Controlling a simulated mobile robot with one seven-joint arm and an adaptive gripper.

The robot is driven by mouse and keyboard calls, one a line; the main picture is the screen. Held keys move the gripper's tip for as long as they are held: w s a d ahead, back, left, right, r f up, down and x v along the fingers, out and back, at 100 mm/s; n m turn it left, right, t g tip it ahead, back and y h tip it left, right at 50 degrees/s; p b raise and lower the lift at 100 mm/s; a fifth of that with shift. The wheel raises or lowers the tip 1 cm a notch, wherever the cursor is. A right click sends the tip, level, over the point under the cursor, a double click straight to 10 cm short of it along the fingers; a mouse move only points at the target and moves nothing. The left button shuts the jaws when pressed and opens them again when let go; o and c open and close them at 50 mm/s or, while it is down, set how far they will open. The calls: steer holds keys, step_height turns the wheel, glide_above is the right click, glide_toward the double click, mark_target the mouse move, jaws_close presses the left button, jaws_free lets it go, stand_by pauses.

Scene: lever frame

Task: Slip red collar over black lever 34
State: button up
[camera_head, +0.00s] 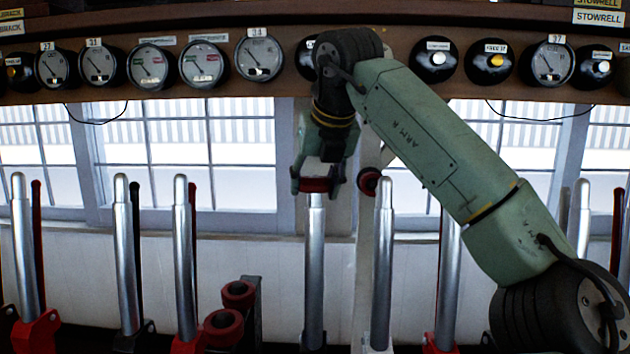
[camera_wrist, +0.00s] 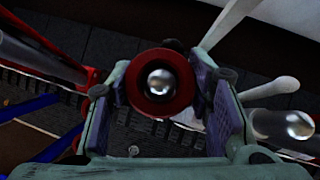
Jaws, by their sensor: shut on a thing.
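My gripper (camera_head: 318,182) is shut on the red collar (camera_head: 316,186), with a finger on either side. In the wrist view the collar (camera_wrist: 160,107) is a thick red ring between the finger pads. A silver lever (camera_head: 314,260) with a dark base stands directly below it, and no number shows on it. In the wrist view the lever's round top (camera_wrist: 160,81) shows near the middle of the collar's hole. In the head view the collar hides the lever's tip. I cannot tell for certain whether the tip is inside the ring or just under it.
Silver levers stand on both sides, the closest on the right (camera_head: 382,260). Two red collars (camera_head: 238,292) rest on a dark rack at lower left. Gauges, including one labelled 34 (camera_head: 258,58), line the shelf above.

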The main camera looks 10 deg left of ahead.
steer(key=shift+s+f+b, duration=0.1)
steer(key=shift+f+b, duration=0.3)
steer(key=shift+f, duration=0.3)
steer(key=o, duration=1.1)
steer(key=shift+o, duration=1.1)
steer(key=p+v, duration=0.4)
steer(key=v, duration=0.5)
steer(key=shift+r, duration=0.15)
